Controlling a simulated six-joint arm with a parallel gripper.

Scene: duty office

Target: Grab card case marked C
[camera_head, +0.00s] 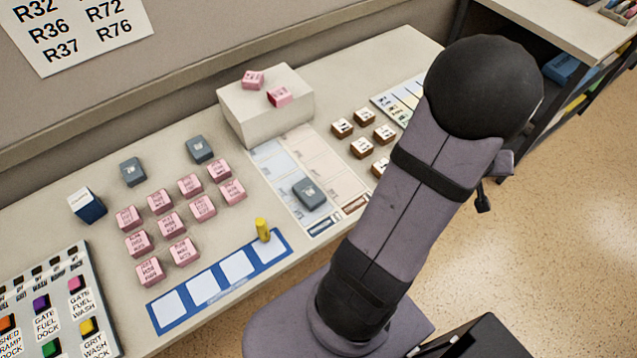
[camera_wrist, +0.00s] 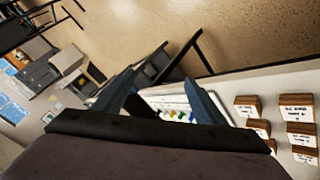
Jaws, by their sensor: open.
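I cannot read a letter C on anything, so I cannot tell which thing is the card case marked C. Three grey-blue cases with small pale labels show in the head view: one at the back left (camera_head: 132,171), one right of it (camera_head: 199,149), and one lying on the printed sheet (camera_head: 309,194). Their marks are too small to read. My gripper (camera_wrist: 162,88) is open and empty in the wrist view, its two dark fingers apart. In the head view my arm mostly hides it. None of the grey-blue cases shows in the wrist view.
Several pink blocks (camera_head: 172,224) stand left of the printed sheet (camera_head: 285,165). A pale box (camera_head: 265,108) bears two pink blocks. Brown-sided white-topped blocks (camera_head: 362,148) stand near my arm. A yellow piece (camera_head: 262,229) stands on the blue-edged strip (camera_head: 215,283). A dark blue box (camera_head: 88,206) is at left.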

